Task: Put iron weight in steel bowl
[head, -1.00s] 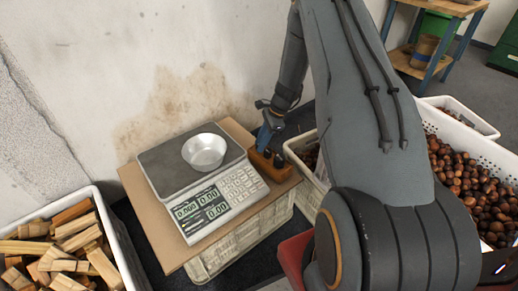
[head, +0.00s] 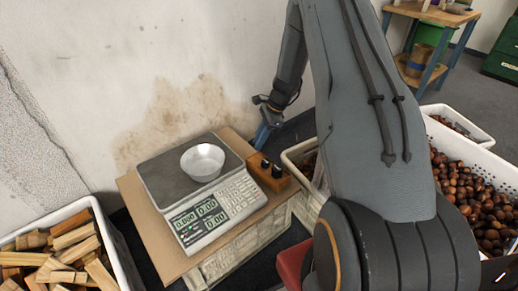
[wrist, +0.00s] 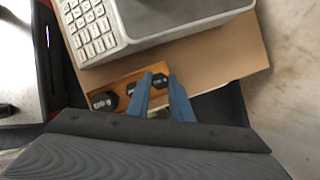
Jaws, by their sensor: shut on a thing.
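The steel bowl (head: 202,161) is a shallow round silver dish on the scale's dark plate (head: 168,176) in the head view. My gripper (wrist: 160,80) has blue fingers and is shut on a dark iron weight (wrist: 160,81), which shows between the fingertips in the wrist view. In the head view my gripper (head: 262,137) is just above and behind the wooden weight block (head: 268,177), to the right of the bowl. Other dark weights (wrist: 103,101) stand in the block. The held weight is hard to make out in the head view.
The scale (head: 220,213) stands on a brown board (head: 150,225) over a crate, close to the wall. A crate of wood pieces (head: 118,255) is at left. A crate of chestnuts (head: 480,160) is at right. The space above the scale is clear.

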